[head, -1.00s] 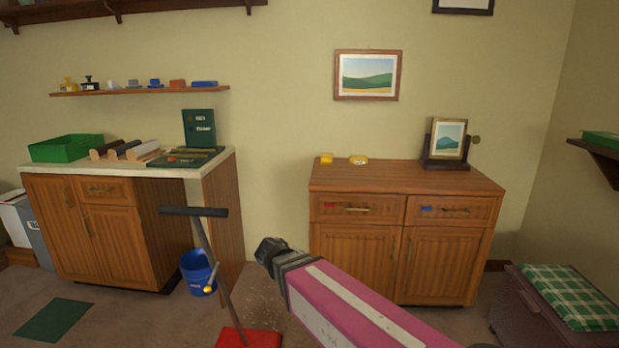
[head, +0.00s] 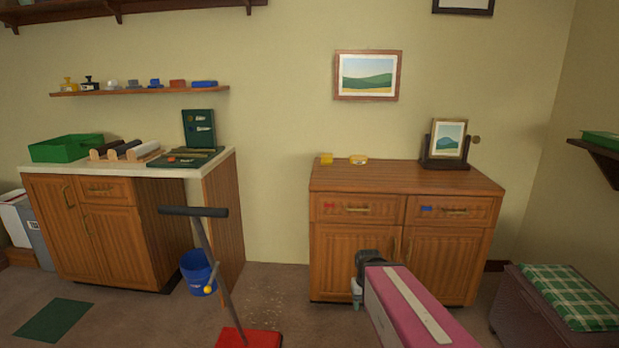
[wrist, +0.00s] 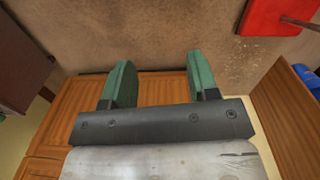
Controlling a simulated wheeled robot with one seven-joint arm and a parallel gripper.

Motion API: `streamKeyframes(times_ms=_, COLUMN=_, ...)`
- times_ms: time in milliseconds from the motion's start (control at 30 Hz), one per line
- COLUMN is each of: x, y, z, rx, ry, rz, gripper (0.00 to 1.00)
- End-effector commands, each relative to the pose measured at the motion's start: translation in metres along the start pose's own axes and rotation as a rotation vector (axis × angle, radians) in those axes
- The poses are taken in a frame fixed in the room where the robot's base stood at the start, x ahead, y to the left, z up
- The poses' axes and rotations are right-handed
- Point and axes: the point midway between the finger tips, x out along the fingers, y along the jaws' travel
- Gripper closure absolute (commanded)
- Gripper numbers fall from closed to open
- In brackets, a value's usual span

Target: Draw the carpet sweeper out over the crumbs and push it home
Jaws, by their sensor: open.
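The carpet sweeper has a red head (head: 247,338) at the bottom of the head view and a slanting shaft (head: 217,270) that ends in a dark crossbar handle (head: 193,211). Its red head also shows at the top right of the wrist view (wrist: 272,14). Pale crumbs (head: 262,296) lie on the carpet just behind the head. My gripper (head: 357,294) is right of the sweeper, in front of the wooden cabinet and apart from the handle. In the wrist view its two green fingers (wrist: 160,85) are wide apart with nothing between them.
A blue bucket (head: 197,273) stands behind the sweeper shaft, by the left counter (head: 125,175). The drawer cabinet (head: 405,192) is close behind my gripper. A hamper with a checked cushion (head: 567,293) is at right. A green mat (head: 53,320) lies at left on open carpet.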

Motion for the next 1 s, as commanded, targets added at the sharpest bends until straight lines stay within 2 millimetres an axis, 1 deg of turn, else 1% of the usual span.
streamKeyframes(times_ms=33, x=0.001, y=0.003, z=0.001, rx=0.013, ry=0.001, rz=-0.013, gripper=0.52)
streamKeyframes(times_ms=67, x=0.001, y=0.004, z=0.001, rx=0.017, ry=0.002, rz=-0.019, gripper=0.62)
streamKeyframes(times_ms=100, x=0.002, y=0.005, z=0.002, rx=0.022, ry=0.002, rz=-0.023, gripper=0.75)
streamKeyframes(times_ms=167, x=0.002, y=0.005, z=0.002, rx=0.025, ry=0.003, rz=-0.027, gripper=0.94)
streamKeyframes(times_ms=200, x=0.002, y=0.005, z=0.002, rx=0.025, ry=0.003, rz=-0.028, gripper=1.00)
streamKeyframes(times_ms=367, x=0.007, y=-0.003, z=-0.002, rx=-0.032, ry=-0.010, rz=0.009, gripper=1.00)
streamKeyframes(times_ms=467, x=0.015, y=-0.015, z=-0.006, rx=-0.132, ry=-0.032, rz=0.075, gripper=1.00)
streamKeyframes(times_ms=767, x=0.038, y=-0.066, z=-0.022, rx=-0.541, ry=-0.117, rz=0.362, gripper=1.00)
streamKeyframes(times_ms=967, x=0.046, y=-0.106, z=-0.033, rx=-0.802, ry=-0.171, rz=0.564, gripper=1.00)
streamKeyframes(times_ms=1000, x=0.047, y=-0.116, z=-0.035, rx=-0.852, ry=-0.180, rz=0.606, gripper=1.00)
